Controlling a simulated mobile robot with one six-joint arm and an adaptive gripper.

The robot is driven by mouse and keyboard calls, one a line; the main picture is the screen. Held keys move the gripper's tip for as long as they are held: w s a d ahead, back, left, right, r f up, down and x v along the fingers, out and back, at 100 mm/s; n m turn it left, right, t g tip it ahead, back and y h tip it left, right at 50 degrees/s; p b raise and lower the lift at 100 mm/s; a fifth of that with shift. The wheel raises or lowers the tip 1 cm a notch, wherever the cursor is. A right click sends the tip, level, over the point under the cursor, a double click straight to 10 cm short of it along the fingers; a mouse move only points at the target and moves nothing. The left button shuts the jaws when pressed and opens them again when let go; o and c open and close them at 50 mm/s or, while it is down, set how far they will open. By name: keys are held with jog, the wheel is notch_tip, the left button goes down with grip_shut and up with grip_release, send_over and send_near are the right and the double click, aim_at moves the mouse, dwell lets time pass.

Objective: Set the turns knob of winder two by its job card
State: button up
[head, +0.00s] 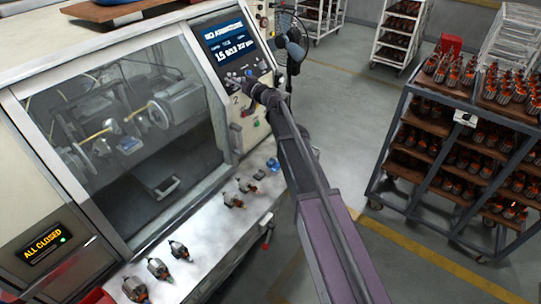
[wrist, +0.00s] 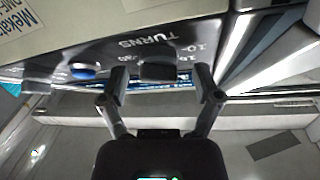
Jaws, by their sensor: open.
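Winder two (head: 110,130) is a large cream machine on the left in the head view, with a "2" on its control panel (head: 225,70). My gripper (head: 251,83) is at this panel, just below its lit screen (head: 229,41). In the wrist view my gripper (wrist: 160,88) is open. A dark knob (wrist: 158,72), by the label TURNS, shows between the fingertips. The fingers look apart from it, but contact is hard to tell. The label and its numbers are rotated and blurred, so I cannot read the knob's setting. I cannot make out a job card for certain.
A blue knob (wrist: 83,71) is close beside the left finger. Several armatures (head: 158,268) lie on the machine's front ledge. A loaded trolley (head: 455,150) stands at the right, with clear floor (head: 340,120) between. A fan (head: 290,45) stands behind the panel.

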jog(key=n+y, duration=0.1)
jog(key=n, duration=0.1)
jog(key=n+g, duration=0.1)
jog(key=n, duration=0.1)
jog(key=shift+w+g+y, duration=0.1)
jog(key=shift+g+y, duration=0.2)
jog(key=shift+y, duration=0.1)
jog(key=v, duration=1.4)
jog(key=s+f+g+h+b, duration=0.1)
jog(key=s+f+b, duration=0.2)
jog(key=f, duration=0.3)
jog(key=s+f+g+h+b, duration=0.1)
jog(key=s+f+g+b, duration=0.1)
jog(key=s+f+b, duration=0.2)
jog(key=s+d+f+m+g+h+b, duration=0.1)
jog(key=s+f+g+b, duration=0.1)
jog(key=f, duration=0.8)
jog(key=shift+s+b, duration=0.8)
jog(key=shift+b, duration=0.4)
jog(key=s+d+f+m+g+h+b, duration=0.3)
jog(key=s+d+f, duration=0.5)
jog(key=s, duration=0.3)
jog(key=s+d+f+m+g+h+b, duration=0.3)
jog(key=s+d+f+m+h, duration=0.3)
jog(key=s, duration=0.5)
notch_tip(320, 180, down, 2)
jog(key=shift+s+d+h, duration=0.2)
jog(key=shift+d+h, duration=0.7)
jog(key=shift+h, duration=0.1)
